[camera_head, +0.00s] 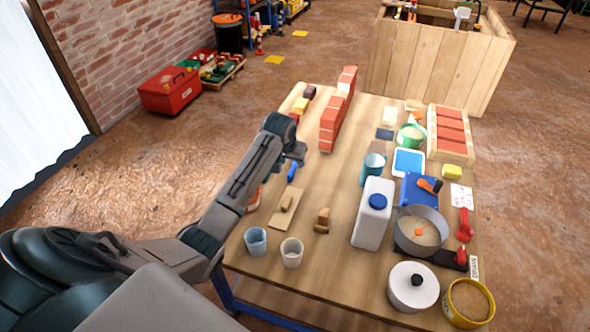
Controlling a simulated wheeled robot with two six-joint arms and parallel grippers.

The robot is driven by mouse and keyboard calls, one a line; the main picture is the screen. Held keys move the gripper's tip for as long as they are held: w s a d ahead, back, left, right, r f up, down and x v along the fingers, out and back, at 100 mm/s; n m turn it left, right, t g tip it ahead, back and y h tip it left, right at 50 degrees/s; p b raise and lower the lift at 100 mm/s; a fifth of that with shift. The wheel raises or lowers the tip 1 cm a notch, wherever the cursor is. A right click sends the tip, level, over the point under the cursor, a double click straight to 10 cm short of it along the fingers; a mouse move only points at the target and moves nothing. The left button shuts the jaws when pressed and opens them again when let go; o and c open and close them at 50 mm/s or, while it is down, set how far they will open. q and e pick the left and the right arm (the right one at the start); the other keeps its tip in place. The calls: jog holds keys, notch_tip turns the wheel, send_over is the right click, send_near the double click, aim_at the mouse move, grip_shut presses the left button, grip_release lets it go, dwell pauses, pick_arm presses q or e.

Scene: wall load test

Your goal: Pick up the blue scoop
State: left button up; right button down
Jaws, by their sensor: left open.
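A small blue object (292,171), which looks like the blue scoop or its handle, lies on the wooden table (330,255) left of the middle. My left arm reaches in from the left, and my left gripper (297,153) is over the table just beyond the blue object. The gripper is open, and I see nothing held in it. Whether it touches the blue object I cannot tell. Part of the scoop may be hidden behind my arm. My right gripper is out of view.
A small red brick wall (331,125) stands beyond the gripper. Two cups (291,253), a white jug (373,214), a grey pan (420,230) and a lidded white pot (412,287) stand nearer. A brick crate (451,134) is at the right. The table's middle is fairly clear.

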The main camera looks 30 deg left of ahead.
aim_at(293, 169)
pick_arm(q)
jog(key=x, duration=0.4)
jog(key=shift+f, duration=0.25)
jog(key=shift+w+f, duration=0.15)
jog(key=shift+f, duration=0.2)
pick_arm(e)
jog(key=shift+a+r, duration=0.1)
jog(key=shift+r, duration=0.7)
pick_arm(q)
jog(key=shift+c, duration=0.2)
grip_shut()
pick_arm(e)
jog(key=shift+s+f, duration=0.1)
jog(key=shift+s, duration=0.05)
